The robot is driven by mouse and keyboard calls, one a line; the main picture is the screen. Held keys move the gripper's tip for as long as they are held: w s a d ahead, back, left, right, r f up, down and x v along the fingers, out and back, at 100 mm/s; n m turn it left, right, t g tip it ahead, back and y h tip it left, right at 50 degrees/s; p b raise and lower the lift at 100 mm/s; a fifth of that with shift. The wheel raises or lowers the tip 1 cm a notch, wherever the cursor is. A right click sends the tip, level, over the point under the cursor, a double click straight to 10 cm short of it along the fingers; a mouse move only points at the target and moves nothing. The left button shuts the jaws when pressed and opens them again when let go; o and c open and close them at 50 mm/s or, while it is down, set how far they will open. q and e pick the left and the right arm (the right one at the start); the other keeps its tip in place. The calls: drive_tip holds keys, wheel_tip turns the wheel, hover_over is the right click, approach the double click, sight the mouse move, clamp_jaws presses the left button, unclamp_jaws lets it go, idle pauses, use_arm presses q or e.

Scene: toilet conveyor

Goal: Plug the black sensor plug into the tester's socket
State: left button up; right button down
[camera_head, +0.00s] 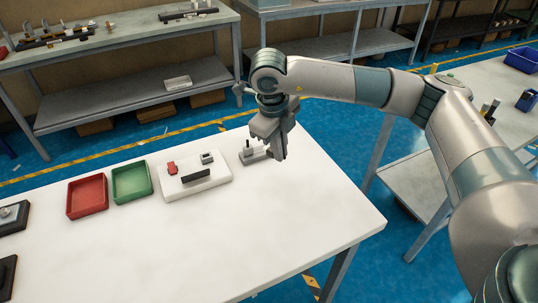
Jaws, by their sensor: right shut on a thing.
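My right gripper (275,148) points down near the table's far edge, right of the white tray. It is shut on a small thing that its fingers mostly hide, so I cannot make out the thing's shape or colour. A small grey device (250,156) with an upright post stands on the table just left of the fingers and is partly hidden by them. I cannot tell whether they touch. I cannot pick out the black sensor plug or the tester's socket for certain. A black bar (196,175) lies on the white tray (218,178). My left gripper is out of view.
A small red part (172,168) and a small grey part (207,157) also sit on the tray. A green bin (131,198) and a red bin (73,213) stand left of it. Dark devices (14,216) are at the left edge. The white table's (300,215) right side is clear.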

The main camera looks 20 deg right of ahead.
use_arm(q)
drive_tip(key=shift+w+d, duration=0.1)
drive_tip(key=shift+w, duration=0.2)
use_arm(e)
drive_tip(key=shift+s+d+r, duration=0.15)
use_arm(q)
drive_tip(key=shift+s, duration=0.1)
use_arm(e)
drive_tip(key=s+a+r+n+y, duration=0.1)
drive_tip(key=s+a+n+y, duration=0.1)
drive_tip(key=n, duration=1.3)
drive_tip(key=s+a+r+n+g+y, duration=0.1)
drive_tip(key=s+a+n, duration=0.4)
drive_tip(key=n, duration=1)
drive_tip(key=shift+s+r+y, duration=0.55)
drive_tip(key=shift+y, duration=0.05)
